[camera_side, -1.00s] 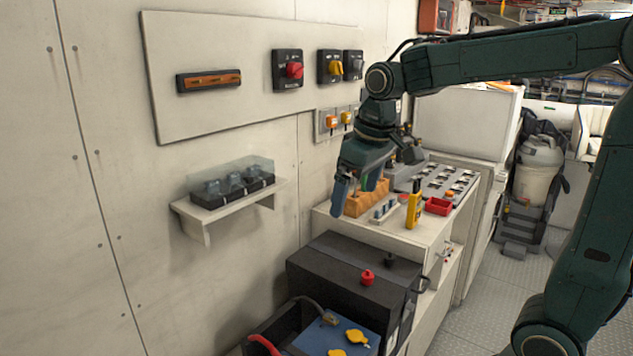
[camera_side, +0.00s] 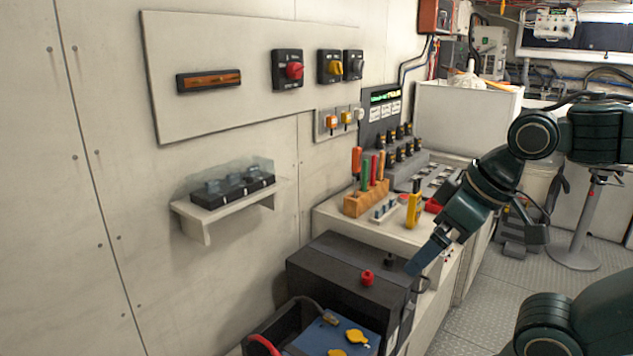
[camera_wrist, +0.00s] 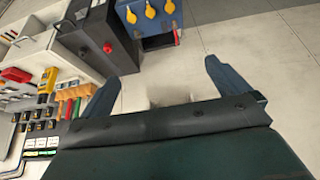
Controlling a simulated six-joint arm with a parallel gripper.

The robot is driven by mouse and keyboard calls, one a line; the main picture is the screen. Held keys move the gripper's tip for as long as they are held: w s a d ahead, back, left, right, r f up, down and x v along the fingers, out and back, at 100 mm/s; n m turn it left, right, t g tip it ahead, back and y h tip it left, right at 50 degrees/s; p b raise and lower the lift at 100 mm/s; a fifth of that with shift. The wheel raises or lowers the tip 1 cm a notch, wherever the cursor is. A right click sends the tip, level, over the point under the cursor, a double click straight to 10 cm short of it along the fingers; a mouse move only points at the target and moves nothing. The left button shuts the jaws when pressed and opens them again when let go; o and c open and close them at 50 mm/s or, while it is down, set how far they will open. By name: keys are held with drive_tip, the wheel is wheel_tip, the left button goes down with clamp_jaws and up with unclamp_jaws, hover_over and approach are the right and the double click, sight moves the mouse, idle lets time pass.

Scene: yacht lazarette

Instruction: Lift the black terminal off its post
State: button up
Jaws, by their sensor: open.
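The black terminal (camera_side: 390,260) sits on top of a dark grey battery (camera_side: 335,262) in the side view, toward the bench end. A red terminal (camera_side: 367,278) stands on the same battery, nearer the camera. My gripper (camera_side: 415,266) is just right of the battery, angled down and left, apart from the black terminal. In the wrist view its two blue fingers (camera_wrist: 158,82) are spread with nothing between them. The battery (camera_wrist: 112,28) and red terminal (camera_wrist: 107,47) lie beyond the left finger; the black terminal is hard to make out there.
A blue battery (camera_side: 325,335) with yellow caps stands in the near foreground. On the bench behind are a wooden tool block (camera_side: 366,203), a yellow tool (camera_side: 414,210) and a red tray (camera_side: 434,206). A wall shelf (camera_side: 205,215) is at left.

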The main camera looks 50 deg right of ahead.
drive_tip(key=c, duration=0.6)
drive_tip(key=shift+w+d+r, duration=0.1)
drive_tip(key=shift+w, duration=0.35)
drive_tip(key=c, duration=0.7)
drive_tip(key=shift+g+h, duration=0.3)
drive_tip(key=shift+g, duration=0.5)
drive_tip(key=w, duration=0.3)
drive_tip(key=w+d, duration=0.1)
drive_tip(key=w, duration=0.2)
drive_tip(key=w+d, duration=0.1)
drive_tip(key=w, duration=0.3)
drive_tip(key=shift+r, duration=0.15)
drive_tip(key=shift+c, duration=0.8)
drive_tip(key=g+h, duration=0.2)
drive_tip(key=g, duration=0.2)
hover_over(309, 300)
drive_tip(key=a, duration=0.3)
drive_tip(key=a+x, duration=0.2)
drive_tip(key=x, duration=0.9)
drive_tip(key=a+f+x, duration=0.1)
drive_tip(key=a+x, duration=0.2)
drive_tip(key=x, duration=0.9)
drive_tip(key=shift+f, duration=0.25)
drive_tip(key=x, duration=1.3)
drive_tip(key=shift+a+f, duration=0.15)
drive_tip(key=shift+f, duration=0.15)
